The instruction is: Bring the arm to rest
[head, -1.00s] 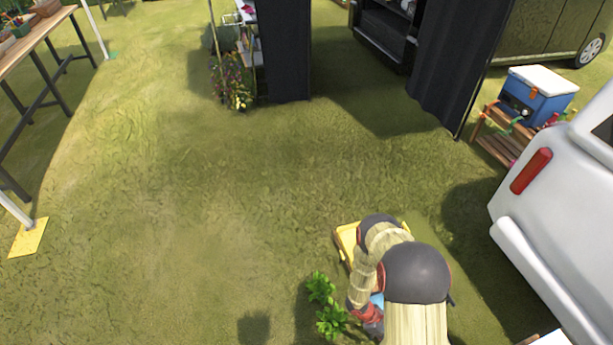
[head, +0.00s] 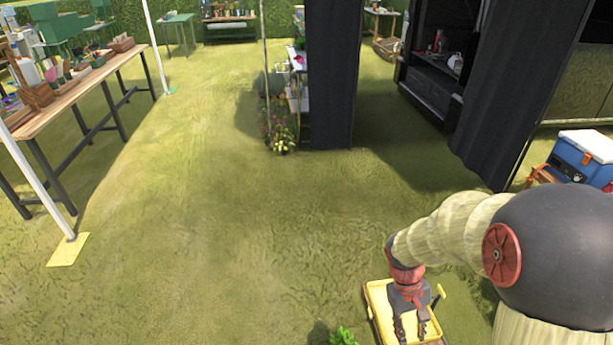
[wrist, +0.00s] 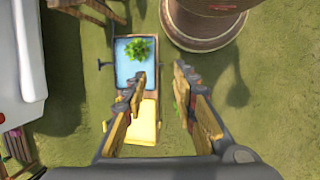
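My gripper (head: 412,322) hangs from my bent arm at the lower right of the head view, pointing down over a yellow tray (head: 376,297). In the wrist view my gripper (wrist: 160,75) has its two fingers well apart, with nothing held between them. Beneath it in that view are a blue tray-like surface (wrist: 127,68) and a yellow one (wrist: 146,128). A green leafy plant (wrist: 137,48) shows over the blue part. Leaves of a plant (head: 341,337) also show at the bottom edge of the head view.
A wooden table (head: 85,85) with boxes stands at left, near a white pole on a yellow plate (head: 67,250). Dark curtains (head: 332,75) and a blue cooler (head: 580,160) stand ahead and right. Grass in the middle is clear.

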